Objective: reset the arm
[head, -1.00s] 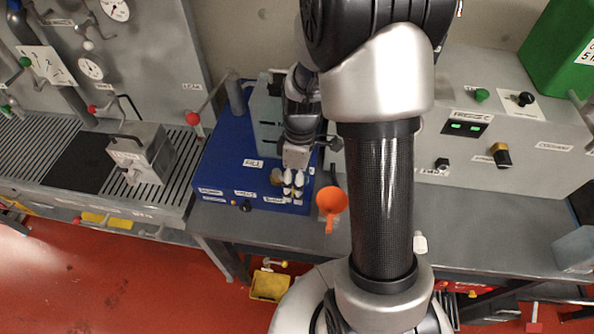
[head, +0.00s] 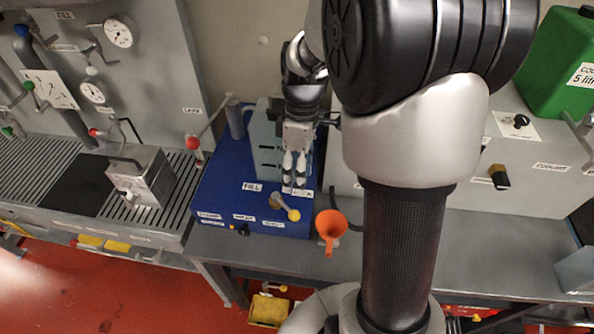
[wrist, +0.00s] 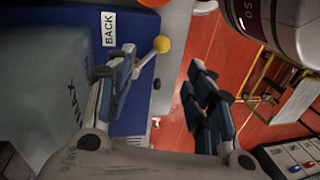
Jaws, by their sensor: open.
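My gripper (head: 293,182) is open and empty. In the head view it hangs over the blue unit (head: 215,200), fingers pointing down, just above a lever with a yellow knob (head: 294,215). In the wrist view the fingers of my gripper (wrist: 165,88) stand wide apart with nothing between them. The yellow knob (wrist: 161,44) shows beyond the left finger, which seems apart from it. My upper arm blocks part of the bench in the head view.
An orange funnel (head: 331,228) stands at the bench's front, right of the blue unit. A grey machine with gauges (head: 118,33) and a red-knobbed lever (head: 193,143) are left. A green canister (head: 556,62) stands at right. Red floor (head: 130,290) is open in front.

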